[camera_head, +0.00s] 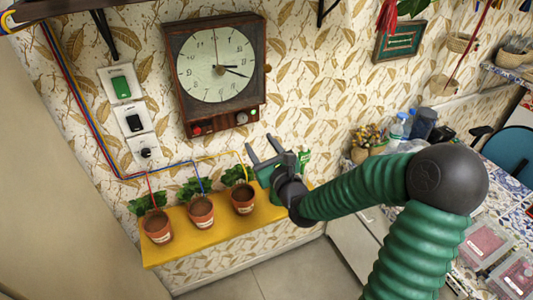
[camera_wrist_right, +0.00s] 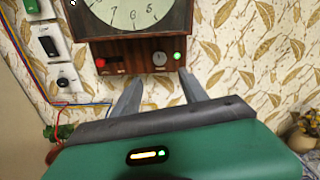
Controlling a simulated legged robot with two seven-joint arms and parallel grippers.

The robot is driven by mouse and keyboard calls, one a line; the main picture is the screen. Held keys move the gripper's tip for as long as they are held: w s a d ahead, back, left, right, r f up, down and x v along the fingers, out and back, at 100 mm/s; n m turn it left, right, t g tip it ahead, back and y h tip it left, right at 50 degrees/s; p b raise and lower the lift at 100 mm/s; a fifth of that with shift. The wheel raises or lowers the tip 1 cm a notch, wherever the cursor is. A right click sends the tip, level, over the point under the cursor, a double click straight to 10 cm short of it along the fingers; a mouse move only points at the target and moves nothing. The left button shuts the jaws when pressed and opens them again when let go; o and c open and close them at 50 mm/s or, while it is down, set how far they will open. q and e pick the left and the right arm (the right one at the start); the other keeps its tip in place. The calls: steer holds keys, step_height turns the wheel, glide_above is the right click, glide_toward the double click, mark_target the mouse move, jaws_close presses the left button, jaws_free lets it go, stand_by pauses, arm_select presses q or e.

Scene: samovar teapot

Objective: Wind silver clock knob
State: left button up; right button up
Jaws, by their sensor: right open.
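A dark wooden wall clock (camera_head: 215,75) hangs on the wall in the head view; its lower part also shows in the wrist view (camera_wrist_right: 140,47). The silver knob (camera_head: 241,118) sits on the clock's lower panel, between a red button on the left and a green one on the right. In the wrist view the silver knob (camera_wrist_right: 159,58) appears just above the space between my fingertips. My right gripper (camera_head: 261,141) is open and empty, below the clock and apart from the knob; its two fingers also show in the wrist view (camera_wrist_right: 160,77). My left gripper is out of view.
A yellow shelf (camera_head: 225,229) with several potted plants lies below the clock. Switch plates (camera_head: 128,110) and coloured wires are on the wall to the left. A framed picture (camera_head: 400,41) hangs at the right, above a cluttered counter.

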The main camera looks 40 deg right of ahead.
steer(key=b+v, duration=0.3)
steer(key=v, duration=0.1)
steer(key=shift+s+a+f+b, duration=0.1)
steer(key=shift+s+b, duration=0.05)
steer(key=shift+b, duration=0.2)
steer(key=s+a+f+n+g+y, duration=0.1)
steer(key=a+f+n+g+y, duration=0.2)
steer(key=f+n, duration=0.45)
steer(key=s+a+f+n+g, duration=0.1)
steer(key=a+f+n+g, duration=0.3)
steer(key=a+f+n, duration=0.4)
steer(key=s+a+f+n+g, duration=0.3)
steer(key=s+n, duration=0.3)
steer(key=n, duration=0.4)
steer(key=s+a+f+n+g+y, duration=0.1)
steer(key=s+a+f+n+g, duration=0.1)
steer(key=s+n, duration=0.5)
steer(key=a+n+g, duration=0.1)
steer(key=n+g, duration=0.1)
steer(key=n, duration=0.2)
steer(key=shift+s+a+f+g, duration=0.2)
steer(key=shift+s+f+g, duration=0.1)
steer(key=shift+f+g, duration=0.1)
